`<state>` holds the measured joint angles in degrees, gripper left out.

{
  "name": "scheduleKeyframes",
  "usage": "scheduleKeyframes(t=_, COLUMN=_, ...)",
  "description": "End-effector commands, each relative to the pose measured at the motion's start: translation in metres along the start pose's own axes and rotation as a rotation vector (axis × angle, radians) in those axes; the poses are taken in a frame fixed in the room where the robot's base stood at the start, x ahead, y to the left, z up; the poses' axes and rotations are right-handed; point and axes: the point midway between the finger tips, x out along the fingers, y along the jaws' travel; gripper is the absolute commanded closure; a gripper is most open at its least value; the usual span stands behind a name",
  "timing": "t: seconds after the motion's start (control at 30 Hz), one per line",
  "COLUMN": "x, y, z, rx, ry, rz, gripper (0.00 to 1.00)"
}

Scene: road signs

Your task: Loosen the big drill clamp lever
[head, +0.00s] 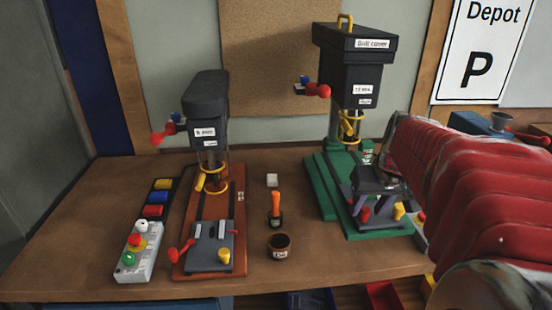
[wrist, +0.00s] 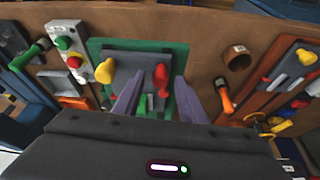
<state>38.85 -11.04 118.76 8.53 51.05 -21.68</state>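The big drill (head: 360,75) has a black head and a green base (head: 325,185) at the right of the bench in the head view. A grey clamp plate on its base carries a red lever (wrist: 161,76) and a yellow knob (wrist: 106,69) in the wrist view. The red lever also shows in the head view (head: 365,214). My gripper (wrist: 158,82) is open over the front of the clamp, its purple fingers apart. The red lever appears between the fingertips, nearer the right one; I cannot tell whether they touch. In the head view my gripper (head: 382,215) partly hides the clamp.
A small drill (head: 205,115) with its own clamp stands at the left. Between the drills are an orange-handled tool (head: 275,207) and a brown cup (head: 279,246). A button box (wrist: 66,50) stands close beside the green base. The front middle of the bench is fairly clear.

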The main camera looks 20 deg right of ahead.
Motion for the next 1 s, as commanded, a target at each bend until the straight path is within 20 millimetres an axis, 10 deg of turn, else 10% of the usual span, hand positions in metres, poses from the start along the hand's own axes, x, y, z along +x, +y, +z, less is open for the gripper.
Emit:
scheduleKeyframes(t=0.67, x=-0.0005, y=0.0001, z=-0.0002, rx=0.000, ry=0.000, rz=0.000, gripper=0.99)
scheduleKeyframes(t=1.0, x=0.0004, y=0.0067, z=-0.0017, rx=0.003, ry=0.000, rz=0.002, gripper=1.00)
